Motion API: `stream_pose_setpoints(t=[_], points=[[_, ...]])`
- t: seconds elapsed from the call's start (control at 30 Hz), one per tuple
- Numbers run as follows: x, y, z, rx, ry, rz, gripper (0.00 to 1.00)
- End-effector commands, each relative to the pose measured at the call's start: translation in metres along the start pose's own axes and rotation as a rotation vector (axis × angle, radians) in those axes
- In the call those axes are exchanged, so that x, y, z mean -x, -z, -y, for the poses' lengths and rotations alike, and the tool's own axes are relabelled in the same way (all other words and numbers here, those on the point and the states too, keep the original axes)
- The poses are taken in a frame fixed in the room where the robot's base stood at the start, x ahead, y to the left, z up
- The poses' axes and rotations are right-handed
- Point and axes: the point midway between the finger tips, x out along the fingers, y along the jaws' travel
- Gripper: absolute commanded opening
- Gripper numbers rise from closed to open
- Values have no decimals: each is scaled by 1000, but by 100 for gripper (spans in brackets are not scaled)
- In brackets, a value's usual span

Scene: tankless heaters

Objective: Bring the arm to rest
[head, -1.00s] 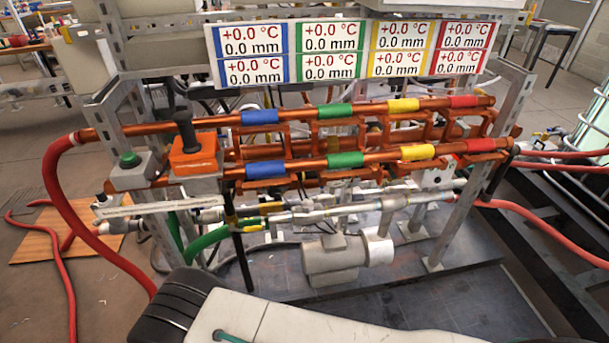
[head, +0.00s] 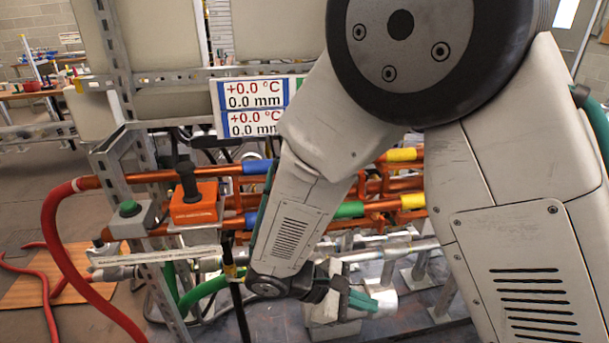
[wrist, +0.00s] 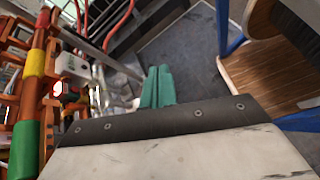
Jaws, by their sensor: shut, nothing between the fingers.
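My arm now fills the middle and right of the head view, bent with its forearm hanging down in front of the heater rig. My gripper (head: 364,301) is at its lower end, low in front of the rig's pipes. In the wrist view its two green fingers (wrist: 158,82) lie together, shut with nothing between them, over dark floor. The rig's copper pipes (head: 222,171) with coloured bands run behind my arm. The pipes also show at the left of the wrist view (wrist: 30,98), beside the gripper and apart from it. The arm hides much of the rig's right part.
An orange box with a black lever (head: 194,203) and a green button (head: 130,208) sit at the rig's left end. A red hose (head: 65,250) loops down there. A wooden-topped item with blue frame parts (wrist: 270,85) stands right in the wrist view. Dark floor (wrist: 190,50) between is clear.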

Motion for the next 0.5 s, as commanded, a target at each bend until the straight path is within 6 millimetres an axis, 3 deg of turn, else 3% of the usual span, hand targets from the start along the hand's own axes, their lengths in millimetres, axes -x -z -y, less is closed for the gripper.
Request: stream_pose_setpoints(t=[0.03, 0.2, 0.5], points=[[-1, -21, -2, -55, 71, -35, 0], [-3, -77, 3, -223, 298, -149, 0], [-4, -160, 20, -539, 629, -378, 0]])
